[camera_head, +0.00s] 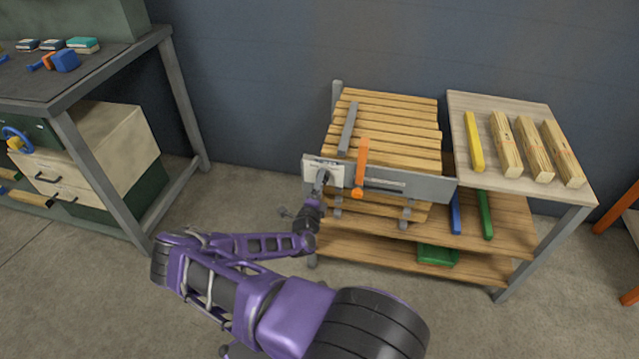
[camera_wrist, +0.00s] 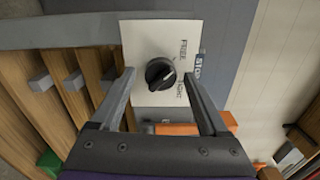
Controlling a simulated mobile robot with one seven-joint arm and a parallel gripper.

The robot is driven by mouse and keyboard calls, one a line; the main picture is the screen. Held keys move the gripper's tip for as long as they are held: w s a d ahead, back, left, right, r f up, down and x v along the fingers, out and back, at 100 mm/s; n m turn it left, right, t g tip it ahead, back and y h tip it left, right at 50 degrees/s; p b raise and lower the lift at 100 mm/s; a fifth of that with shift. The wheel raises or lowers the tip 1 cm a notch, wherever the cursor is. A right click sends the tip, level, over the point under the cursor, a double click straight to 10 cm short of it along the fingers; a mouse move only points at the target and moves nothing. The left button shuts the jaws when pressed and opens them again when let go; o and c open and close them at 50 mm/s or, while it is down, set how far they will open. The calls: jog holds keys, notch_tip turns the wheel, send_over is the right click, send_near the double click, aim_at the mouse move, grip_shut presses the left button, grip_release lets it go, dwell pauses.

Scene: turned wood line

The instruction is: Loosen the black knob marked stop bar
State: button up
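The black knob (camera_wrist: 160,73) sits on a white plate (camera_wrist: 146,38) in the wrist view. The plate has a blue STOP label and rotated words that look like FREE and TIGHT. The knob's pale mark faces the word side, nearer TIGHT as far as I can tell. My gripper (camera_wrist: 158,75) is open, with one finger to each side of the knob and visible gaps between. In the head view my gripper (camera_head: 322,178) is at the plate (camera_head: 338,174) on the left end of a grey bar (camera_head: 430,187), and it hides the knob.
An orange lever-like piece (camera_head: 361,165) stands just right of the plate. A slatted wooden rack (camera_head: 395,120) lies behind the bar. A table (camera_head: 475,104) with yellow and wooden bars is at right. A workbench (camera_head: 90,80) stands at left, with open floor between.

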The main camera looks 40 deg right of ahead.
jog(key=shift+a, duration=0.1)
jog(key=p+v, duration=0.1)
jog(key=v, duration=1.6)
jog(key=shift+p, duration=0.4)
jog(key=shift+s, duration=0.15)
